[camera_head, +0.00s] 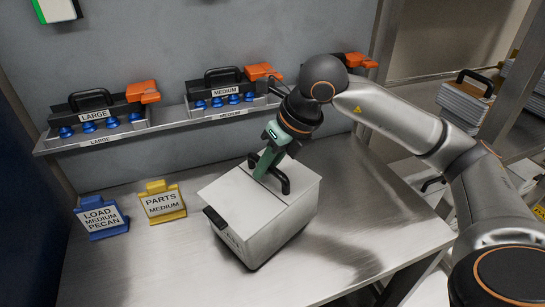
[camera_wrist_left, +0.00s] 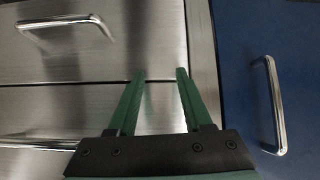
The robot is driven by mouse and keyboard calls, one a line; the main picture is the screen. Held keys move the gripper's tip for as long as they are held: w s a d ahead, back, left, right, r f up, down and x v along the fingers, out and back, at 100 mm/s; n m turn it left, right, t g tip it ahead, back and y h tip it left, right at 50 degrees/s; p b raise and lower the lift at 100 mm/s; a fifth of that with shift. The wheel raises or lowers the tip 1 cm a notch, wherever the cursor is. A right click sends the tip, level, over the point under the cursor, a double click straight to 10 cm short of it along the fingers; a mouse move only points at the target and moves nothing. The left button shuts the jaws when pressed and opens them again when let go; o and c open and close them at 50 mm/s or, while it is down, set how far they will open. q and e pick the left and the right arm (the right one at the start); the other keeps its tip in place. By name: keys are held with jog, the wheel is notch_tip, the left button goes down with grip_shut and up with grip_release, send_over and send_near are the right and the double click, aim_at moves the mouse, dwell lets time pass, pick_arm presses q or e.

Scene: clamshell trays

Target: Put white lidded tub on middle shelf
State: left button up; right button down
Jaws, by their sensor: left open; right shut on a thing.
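The white lidded tub (camera_head: 262,228) is in the head view, on the steel table (camera_head: 125,266) near its middle. It has a flat white lid with a black handle on top and a black handle on its front left side. My right gripper (camera_head: 268,170) comes down from above and is shut on the lid's black handle (camera_head: 284,183). I cannot tell whether the tub rests on the table or is slightly raised. My left gripper (camera_wrist_left: 160,75) shows only in the left wrist view. It is open and empty, in front of steel drawers.
A wall shelf (camera_head: 170,131) holds black trays labelled LARGE and MEDIUM with blue knobs and orange parts. A blue sign (camera_head: 101,217) and a yellow sign (camera_head: 162,203) stand at the table's left. The table's front left is clear. A blue cabinet (camera_wrist_left: 240,60) adjoins the drawers.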

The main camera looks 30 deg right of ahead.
jog(key=shift+f, duration=0.9)
jog(key=c, duration=1.1)
grip_release()
jog(key=shift+s+f, duration=0.1)
jog(key=shift+f, duration=0.05)
jog(key=o, duration=0.3)
